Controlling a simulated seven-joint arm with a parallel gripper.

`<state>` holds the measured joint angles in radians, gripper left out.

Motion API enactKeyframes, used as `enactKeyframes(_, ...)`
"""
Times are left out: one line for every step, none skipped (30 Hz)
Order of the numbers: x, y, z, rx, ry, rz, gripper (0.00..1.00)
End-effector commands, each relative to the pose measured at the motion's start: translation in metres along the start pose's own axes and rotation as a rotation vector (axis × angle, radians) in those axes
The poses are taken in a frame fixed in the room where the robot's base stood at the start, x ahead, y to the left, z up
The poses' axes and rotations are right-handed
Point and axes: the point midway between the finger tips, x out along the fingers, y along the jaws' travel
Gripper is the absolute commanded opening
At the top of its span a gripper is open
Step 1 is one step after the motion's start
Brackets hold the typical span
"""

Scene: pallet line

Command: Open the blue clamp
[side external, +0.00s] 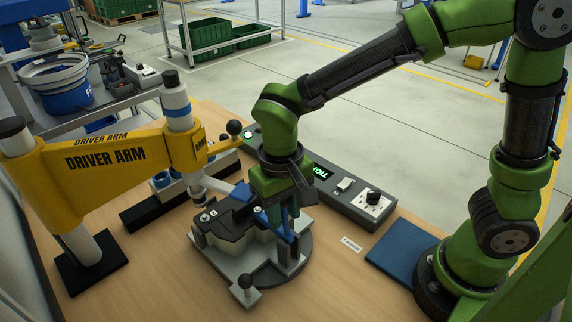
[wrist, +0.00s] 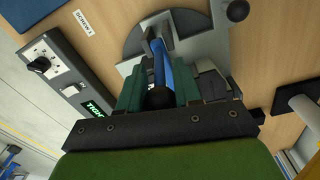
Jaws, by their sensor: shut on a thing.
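The blue clamp (side external: 277,224) is on the grey round fixture (side external: 234,267) in the middle of the table. In the wrist view the clamp's blue lever (wrist: 162,63) runs up from between my green fingers toward the grey fixture plate (wrist: 128,68). My gripper (side external: 283,217) comes down from above onto the clamp and is shut on its lever. A dark round knob end (wrist: 159,97) shows between my fingers (wrist: 159,92). A dark and light workpiece (side external: 235,225) sits on the fixture beside the clamp. My gripper hides part of the lever in the side external view.
The yellow driver arm (side external: 110,157) stands at the left, with its spindle close to the fixture. A control box (side external: 345,194) with a knob and green display lies behind the fixture. A blue mat (side external: 403,247) lies at the right. The front right table is clear.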

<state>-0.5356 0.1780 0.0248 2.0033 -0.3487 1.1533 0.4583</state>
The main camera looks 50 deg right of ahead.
Motion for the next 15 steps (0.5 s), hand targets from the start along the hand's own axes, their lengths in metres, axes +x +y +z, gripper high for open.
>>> enactKeyframes(-0.0004, -0.0001, -0.0001, 0.0, 0.0, -0.001, 0.0)
enactKeyframes(-0.0004, -0.0001, -0.0001, 0.0, 0.001, -0.001, 0.0)
enactKeyframes(-0.0004, -0.0001, -0.0002, 0.0, 0.001, -0.001, 0.0)
enactKeyframes(-0.0005, -0.0001, -0.0002, 0.0, 0.001, -0.001, 0.0)
enactKeyframes(-0.0005, -0.0001, -0.0002, 0.0, 0.001, -0.001, 0.0)
enactKeyframes(-0.0005, -0.0001, -0.0002, 0.0, 0.001, -0.001, 0.0)
enactKeyframes(-0.0006, -0.0001, -0.0001, 0.0, 0.001, -0.001, 0.0)
enactKeyframes(-0.0006, -0.0001, -0.0001, 0.0, 0.002, -0.001, 0.0)
enactKeyframes(-0.0008, -0.0001, 0.0002, 0.0, 0.005, -0.002, 0.0)
enactKeyframes(-0.0009, 0.0, 0.0005, 0.0, 0.008, -0.002, 0.0)
enactKeyframes(-0.0011, 0.0, 0.0009, 0.001, 0.012, -0.003, 0.0)
enactKeyframes(-0.0013, 0.0001, 0.0016, 0.001, 0.02, -0.005, 0.0)
enactKeyframes(-0.0013, 0.0002, 0.0022, 0.0, 0.028, -0.007, 0.0)
enactKeyframes(-0.0013, 0.0004, 0.0033, 0.0, 0.037, -0.008, 0.0)
enactKeyframes(-0.0017, 0.0006, 0.0044, 0.0, 0.052, -0.012, 0.0)
